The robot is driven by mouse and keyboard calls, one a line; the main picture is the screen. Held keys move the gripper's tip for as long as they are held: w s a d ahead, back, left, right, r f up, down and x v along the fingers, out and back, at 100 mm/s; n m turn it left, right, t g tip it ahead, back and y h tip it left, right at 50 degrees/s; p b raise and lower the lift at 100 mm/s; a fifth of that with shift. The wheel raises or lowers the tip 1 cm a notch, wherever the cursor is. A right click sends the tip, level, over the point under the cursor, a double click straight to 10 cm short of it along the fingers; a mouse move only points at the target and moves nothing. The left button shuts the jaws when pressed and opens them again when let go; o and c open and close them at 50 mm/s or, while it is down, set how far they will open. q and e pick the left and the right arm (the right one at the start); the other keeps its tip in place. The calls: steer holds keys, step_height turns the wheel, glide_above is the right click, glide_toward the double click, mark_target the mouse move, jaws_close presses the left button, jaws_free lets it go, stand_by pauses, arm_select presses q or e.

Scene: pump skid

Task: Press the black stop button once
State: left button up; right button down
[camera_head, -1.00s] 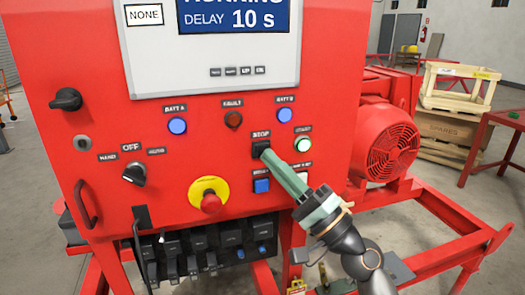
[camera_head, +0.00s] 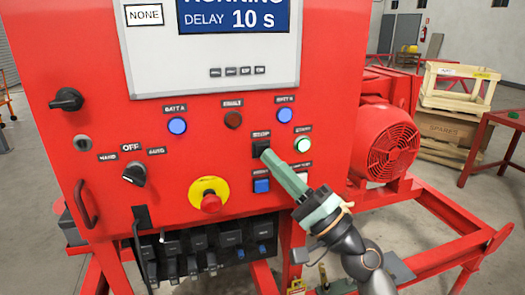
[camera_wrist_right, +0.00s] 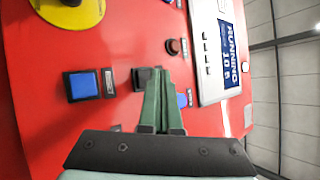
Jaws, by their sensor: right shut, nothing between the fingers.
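The black stop button (camera_head: 260,148) is a dark square under a STOP label on the red panel. My right gripper (camera_head: 266,155) is shut and empty, its green fingertips at the button's lower right edge in the head view. In the right wrist view the button (camera_wrist_right: 141,78) shows beside the tips of the shut fingers (camera_wrist_right: 158,72), which cover part of it. I cannot tell whether the fingertips touch it. My left gripper is not in view.
Close to the stop button are a blue square button (camera_head: 262,185) below and a lit start button (camera_head: 303,144) at right. A red emergency knob (camera_head: 211,202) on yellow stands lower left. The screen (camera_head: 234,17) reads DELAY 10 s.

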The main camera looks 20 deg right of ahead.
steer(key=shift+w, duration=0.15)
steer(key=shift+w, duration=0.3)
steer(key=shift+w+b, duration=0.4)
steer(key=shift+b, duration=0.1)
stand_by(0.7)
steer(key=shift+s, duration=0.1)
stand_by(0.3)
steer(key=shift+s, duration=0.75)
steer(key=shift+s+d+p, duration=0.1)
steer(key=shift+s+p, duration=0.35)
steer(key=shift+s, duration=2.05)
steer(key=shift+f, duration=0.1)
